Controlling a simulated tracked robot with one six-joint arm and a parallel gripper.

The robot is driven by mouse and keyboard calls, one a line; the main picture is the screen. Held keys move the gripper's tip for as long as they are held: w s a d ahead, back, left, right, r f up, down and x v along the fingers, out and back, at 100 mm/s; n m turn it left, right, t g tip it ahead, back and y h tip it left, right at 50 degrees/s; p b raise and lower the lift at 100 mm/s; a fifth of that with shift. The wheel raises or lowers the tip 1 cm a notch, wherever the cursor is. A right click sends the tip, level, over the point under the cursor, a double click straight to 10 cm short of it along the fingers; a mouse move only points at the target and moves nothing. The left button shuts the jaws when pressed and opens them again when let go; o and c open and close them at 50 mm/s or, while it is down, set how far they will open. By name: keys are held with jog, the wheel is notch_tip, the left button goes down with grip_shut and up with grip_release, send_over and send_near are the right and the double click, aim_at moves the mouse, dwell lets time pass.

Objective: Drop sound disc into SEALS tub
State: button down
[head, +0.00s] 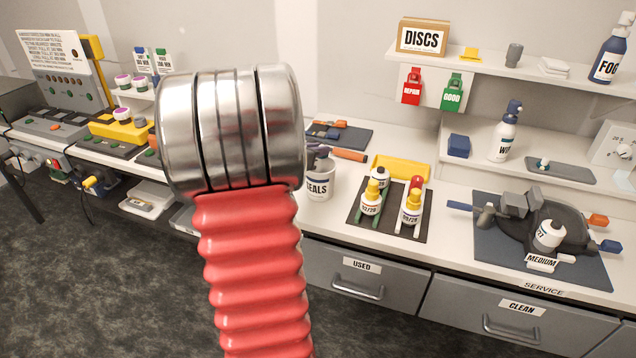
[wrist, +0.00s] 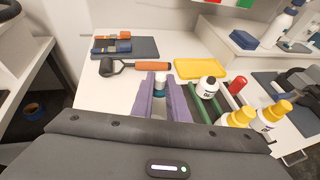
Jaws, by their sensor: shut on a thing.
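The SEALS tub (head: 318,187) is a white, labelled tub on the bench, left of the bottle stand. In the wrist view my gripper (wrist: 160,78) is shut on a small white-and-teal piece, which seems to be the disc (wrist: 160,85). I cannot tell its height above the rim or judge its condition. The tub is not clearly visible in the wrist view.
Yellow-capped bottles (head: 370,202) stand on a dark mat close right of the tub. A yellow tray (head: 402,168) and an orange-handled tool (head: 350,155) lie behind. The USED drawer (head: 362,266) is shut below. A service mat (head: 590,275) is farther right.

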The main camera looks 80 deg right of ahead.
jog(key=shift+f, duration=0.95)
jog(key=c, duration=1.6)
grip_release()
jog(key=shift+c, duration=0.2)
jog(key=v, duration=1.3)
jog(key=shift+a, duration=0.4)
jog(key=shift+w, duration=0.2)
